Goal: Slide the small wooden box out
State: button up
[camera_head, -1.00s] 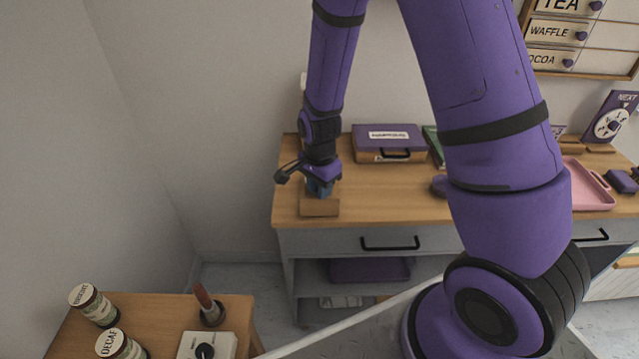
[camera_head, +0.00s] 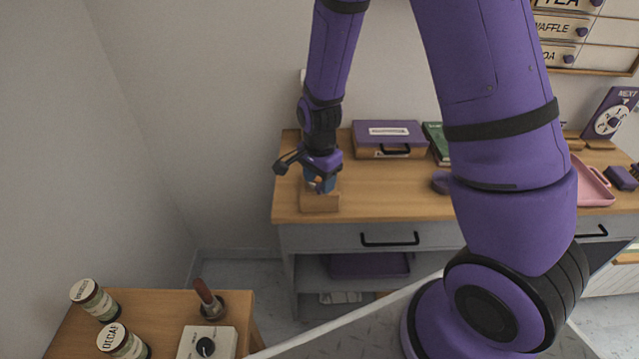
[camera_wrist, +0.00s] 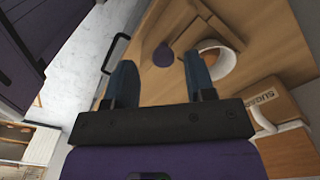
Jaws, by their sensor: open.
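A small wooden box (camera_head: 320,203) sits at the left front of the wooden counter in the head view. My gripper (camera_head: 320,186) is just above and behind it, pointing down, with its blue fingers partly hidden; I cannot tell whether they touch the box. In the wrist view my gripper (camera_wrist: 158,60) is open, its two blue fingers spread with nothing held between them. A labelled wooden box (camera_wrist: 275,104) shows at the right of that view, beside a plain wooden piece (camera_wrist: 290,152); I cannot tell which is the small box.
A purple-lidded case (camera_head: 390,134) stands at the back of the counter (camera_head: 400,200), right of my gripper. A pink tray (camera_head: 590,185) lies farther right. A white round cup (camera_wrist: 217,60) and a purple object (camera_wrist: 163,55) show past my fingers. A side table (camera_head: 165,310) holds jars.

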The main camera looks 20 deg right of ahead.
notch_tip(320, 180, up, 9)
dwell(0.4)
dwell(0.4)
jog(key=s+d+r+n+t, duration=0.1)
jog(key=s+d+r+n, duration=0.2)
jog(key=r, duration=0.5)
jog(key=s+d+r+n+t, duration=0.1)
jog(key=s+r+n, duration=0.2)
jog(key=s+r, duration=0.35)
jog(key=s+d+r+n+t, duration=0.2)
jog(key=s+r+n, duration=0.5)
jog(key=s, duration=0.5)
notch_tip(320, 180, up, 3)
jog(key=shift+s+d+f+t, duration=0.15)
jog(key=shift+d+t, duration=0.1)
jog(key=shift+t, duration=0.35)
